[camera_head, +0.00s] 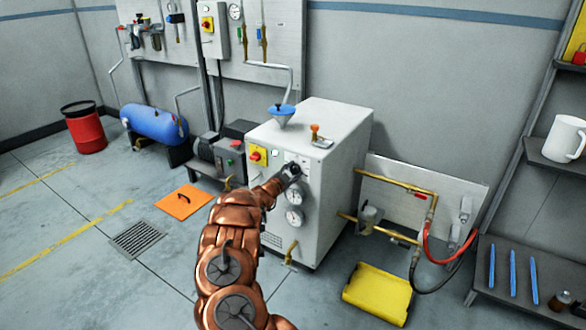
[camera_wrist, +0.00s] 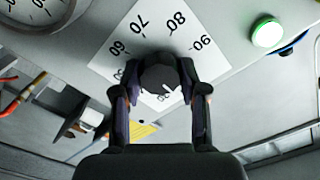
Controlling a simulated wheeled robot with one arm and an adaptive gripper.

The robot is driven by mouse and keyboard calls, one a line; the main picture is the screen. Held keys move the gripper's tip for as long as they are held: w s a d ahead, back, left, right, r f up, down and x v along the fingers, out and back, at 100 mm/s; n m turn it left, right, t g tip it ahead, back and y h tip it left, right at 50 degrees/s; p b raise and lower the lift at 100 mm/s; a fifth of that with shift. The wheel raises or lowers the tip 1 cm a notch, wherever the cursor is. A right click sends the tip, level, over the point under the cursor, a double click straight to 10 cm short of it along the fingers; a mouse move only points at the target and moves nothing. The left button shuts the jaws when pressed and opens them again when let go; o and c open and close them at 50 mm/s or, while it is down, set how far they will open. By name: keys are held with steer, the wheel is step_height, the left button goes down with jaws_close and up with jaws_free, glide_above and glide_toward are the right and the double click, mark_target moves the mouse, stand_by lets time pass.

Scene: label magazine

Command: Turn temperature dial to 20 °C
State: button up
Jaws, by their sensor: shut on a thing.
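The temperature dial is a dark round knob (camera_wrist: 158,72) on a white scale plate (camera_wrist: 133,38) in the wrist view. The numbers 60, 70, 80 and 90 are readable; those lower down are small and partly hidden. My gripper (camera_wrist: 160,78) is shut on the knob, one finger on each side. A short white mark shows below the knob, but I cannot tell which number it points to. In the head view my gripper (camera_head: 290,172) reaches the upper front of the white cabinet (camera_head: 335,190) and hides most of the dial.
Two round gauges (camera_head: 295,206) sit below the dial. A red knob on a yellow plate (camera_head: 258,155) is to its left. A green lamp (camera_wrist: 267,33) is near the dial. A yellow tray (camera_head: 377,295) lies on the floor at right.

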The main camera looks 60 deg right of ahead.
steer(key=shift+n, duration=0.4)
steer(key=o, duration=1.1)
steer(key=shift+o, duration=0.2)
steer(key=shift+a, duration=0.15)
steer(key=a, duration=1.1)
steer(key=shift+s+a, duration=0.25)
steer(key=shift+a, duration=0.15)
